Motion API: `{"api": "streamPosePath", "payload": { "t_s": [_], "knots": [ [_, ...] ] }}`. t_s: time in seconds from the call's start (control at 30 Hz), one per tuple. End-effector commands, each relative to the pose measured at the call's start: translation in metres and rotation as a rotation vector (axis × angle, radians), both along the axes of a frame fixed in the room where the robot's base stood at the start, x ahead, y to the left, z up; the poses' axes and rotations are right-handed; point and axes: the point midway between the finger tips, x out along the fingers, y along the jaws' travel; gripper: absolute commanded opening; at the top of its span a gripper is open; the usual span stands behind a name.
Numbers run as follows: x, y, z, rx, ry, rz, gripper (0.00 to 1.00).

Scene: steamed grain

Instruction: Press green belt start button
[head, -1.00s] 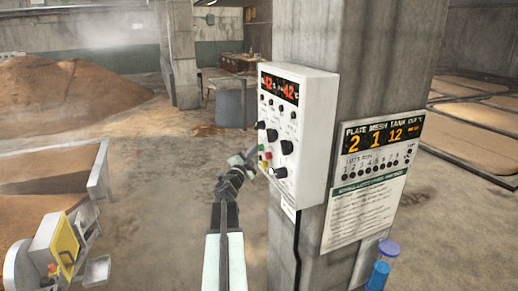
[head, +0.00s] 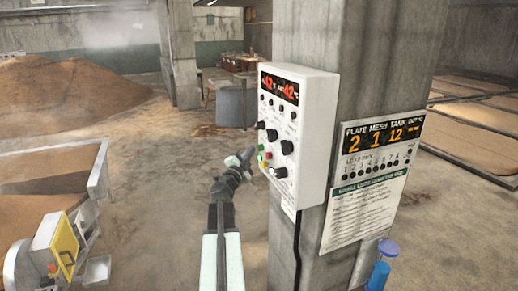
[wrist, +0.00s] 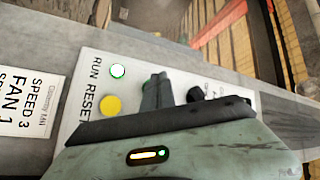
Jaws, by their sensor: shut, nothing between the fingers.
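The white control box (head: 300,135) is fixed to the concrete pillar, with small coloured buttons low on its left edge. My gripper (head: 250,152) is shut and empty, close to the box's left edge by the buttons. In the wrist view its fingertips (wrist: 158,86) are to the right of both buttons and cover part of the panel. I cannot tell whether they touch it.
A display board (head: 380,135) and a notice sheet (head: 363,212) hang on the pillar's right face. A blue-capped bottle (head: 384,262) stands at its foot. The floor between is open.

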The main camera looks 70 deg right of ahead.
Motion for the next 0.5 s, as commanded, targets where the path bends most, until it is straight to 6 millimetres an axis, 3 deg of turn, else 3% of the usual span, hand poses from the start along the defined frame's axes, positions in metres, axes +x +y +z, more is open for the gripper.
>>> {"api": "streamPosePath", "payload": {
  "t_s": [0.3, 0.5],
  "knots": [
    [0.001, 0.001, 0.0, 0.0, 0.0, 0.0, 0.0],
    [0.012, 0.01, 0.0, 0.0, 0.0, 0.002, 0.0]
  ]
}}
